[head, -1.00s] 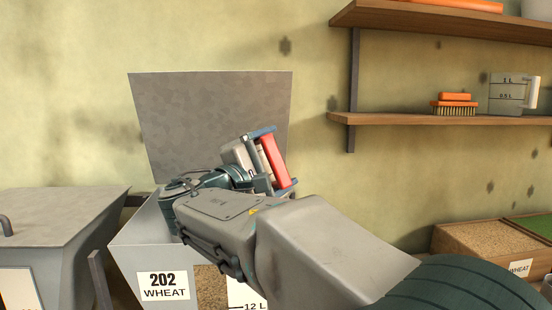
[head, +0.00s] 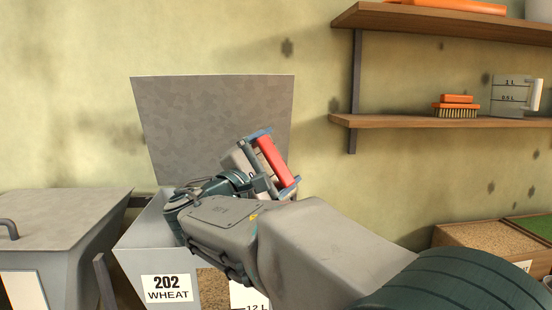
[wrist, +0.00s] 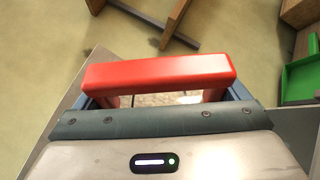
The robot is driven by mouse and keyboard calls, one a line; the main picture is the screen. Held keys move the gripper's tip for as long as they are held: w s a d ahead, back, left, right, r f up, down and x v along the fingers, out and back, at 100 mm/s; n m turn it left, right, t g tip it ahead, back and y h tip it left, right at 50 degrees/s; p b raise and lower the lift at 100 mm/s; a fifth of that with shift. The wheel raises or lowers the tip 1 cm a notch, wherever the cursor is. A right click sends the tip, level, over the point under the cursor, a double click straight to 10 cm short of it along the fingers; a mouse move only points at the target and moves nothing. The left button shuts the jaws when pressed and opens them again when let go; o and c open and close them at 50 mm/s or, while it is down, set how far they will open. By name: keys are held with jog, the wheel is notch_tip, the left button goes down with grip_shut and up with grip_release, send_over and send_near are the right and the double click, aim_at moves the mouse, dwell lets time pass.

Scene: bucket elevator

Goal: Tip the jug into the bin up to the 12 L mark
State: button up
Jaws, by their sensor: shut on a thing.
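My arm hides the window's top and most of the bin's mouth.
A closed grey bin (head: 55,225) stands close on the left. Shelves (head: 430,120) on the right wall hold an orange brush (head: 456,108) and a clear measuring jug (head: 510,97). A wooden box of grain (head: 465,240) stands at the lower right.

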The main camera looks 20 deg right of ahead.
aim_at(260, 155)
jog(key=shift+r+n+t+p, duration=0.3)
jog(key=shift+r+n+p, duration=0.2)
jog(key=shift+n+p, duration=0.3)
jog(key=shift+w+a+r+n+t+p, duration=0.15)
jog(key=shift+n+t+p, duration=0.15)
jog(key=shift+n+p, duration=0.3)
jog(key=shift+w+a+r+n+t+p, duration=0.15)
jog(key=shift+n+t+p, duration=0.15)
jog(key=shift+n+p, duration=0.3)
jog(key=shift+w+a+f+n+t+p, duration=0.1)
jog(key=shift+w+a+n+t+p, duration=0.1)
jog(key=shift+n+t+p, duration=0.3)
jog(key=shift+w+a+n+t+p, duration=0.1)
jog(key=shift+a+n+t+p, duration=0.1)
jog(key=shift+n+p, duration=0.5)
jog(key=shift+w+a+f+n+t+y+p, duration=0.1)
jog(key=shift+w+a+n+t+p, duration=0.2)
jog(key=shift+n, duration=0.35)
jog(key=shift+a+f+n+t+y+p, duration=0.1)
jog(key=shift+n+t+p, duration=0.2)
jog(key=shift+n+p, duration=0.25)
jog(key=shift+w+a+f+n+t+y+p, duration=0.1)
jog(key=shift+w+a+n+t+p, duration=0.15)
jog(key=shift+n, duration=0.45)
jog(key=shift+a+f+n+t, duration=0.15)
jog(key=shift+n+t, duration=0.1)
jog(key=shift+n, duration=0.15)
jog(key=shift+w+a+f+n+t+y, duration=0.15)
jog(key=shift+w+n+t+y, duration=0.15)
jog(key=shift+n+y, duration=0.15)
